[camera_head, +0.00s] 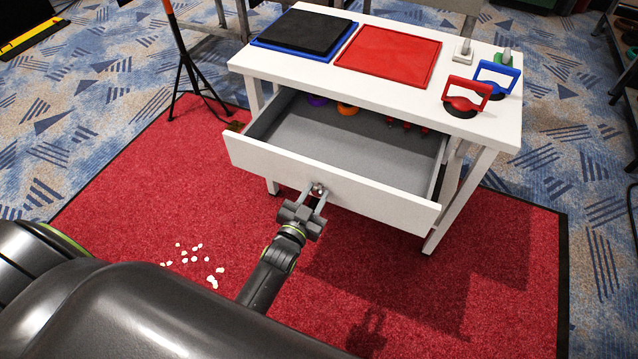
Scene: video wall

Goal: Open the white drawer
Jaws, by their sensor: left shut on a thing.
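The white drawer (385,200) of the white table (262,66) is pulled well out toward me. Its grey inside shows, with a purple thing (317,100), an orange thing (347,109) and small red things (407,125) at the back. My left gripper (317,192) is at the middle of the drawer's front panel, shut on the drawer's small knob, which the fingers partly hide. My right gripper is not in view.
On the tabletop lie a black pad on a blue tray (262,42), a red tray (390,55), and red (466,96) and blue (497,75) suction handles. A tripod stand (186,65) is at left. White bits (197,247) lie on the red carpet.

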